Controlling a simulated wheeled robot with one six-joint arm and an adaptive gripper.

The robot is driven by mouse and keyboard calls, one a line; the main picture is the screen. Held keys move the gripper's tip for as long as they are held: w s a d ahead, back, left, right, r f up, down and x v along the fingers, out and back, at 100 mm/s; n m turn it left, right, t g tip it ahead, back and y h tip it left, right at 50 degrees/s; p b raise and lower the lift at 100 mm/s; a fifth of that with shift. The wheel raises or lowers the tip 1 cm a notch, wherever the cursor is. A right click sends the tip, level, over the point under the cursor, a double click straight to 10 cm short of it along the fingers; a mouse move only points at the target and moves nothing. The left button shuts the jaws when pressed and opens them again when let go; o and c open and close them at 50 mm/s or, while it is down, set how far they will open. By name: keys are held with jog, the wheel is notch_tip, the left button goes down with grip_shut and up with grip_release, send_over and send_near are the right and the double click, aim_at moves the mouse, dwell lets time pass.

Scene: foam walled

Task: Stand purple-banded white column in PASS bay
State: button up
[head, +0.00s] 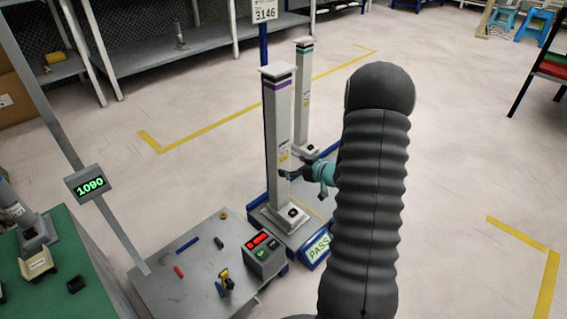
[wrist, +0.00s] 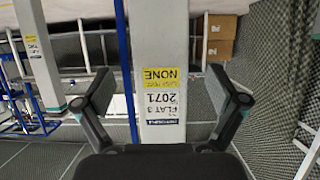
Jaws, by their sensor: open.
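The purple-banded white column (head: 278,140) stands upright in the head view, its grey foot on the blue-edged platform that carries the PASS sign (head: 318,247). My gripper (head: 288,174) is at the column's lower half, partly hidden by my own arm. In the wrist view, my gripper (wrist: 160,88) is open, one finger on each side of the white column (wrist: 160,40) with its yellow and white label. Gaps show between the fingers and the column's sides.
A teal-banded column (head: 303,100) stands just behind on the same platform. A grey cart (head: 190,285) with small loose parts and a red-display box (head: 264,254) adjoins at front left. A green-topped bench (head: 70,255) is farther left.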

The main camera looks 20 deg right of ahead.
jog(key=s+a+r+m+g+h, duration=0.15)
jog(key=s+r+h, duration=0.3)
jog(key=r, duration=0.65)
jog(key=s+a+r+m+g+h, duration=0.1)
jog(key=s+a+r+m+h, duration=0.15)
jog(key=s+r, duration=0.55)
jog(key=s+a+r+g+y, duration=0.1)
jog(key=s+a+r+g, duration=0.1)
jog(key=s+a, duration=0.6)
jog(key=s+a+r+g+y, duration=0.1)
jog(key=s+a+r+g, duration=0.1)
jog(key=s+a, duration=0.6)
jog(key=s+r, duration=0.1)
jog(key=s, duration=0.4)
jog(key=shift+s+a+g, duration=0.35)
notch_tip(320, 180, up, 5)
jog(key=p, duration=0.5)
jog(key=shift+r+p, duration=0.1)
jog(key=shift+p, duration=0.2)
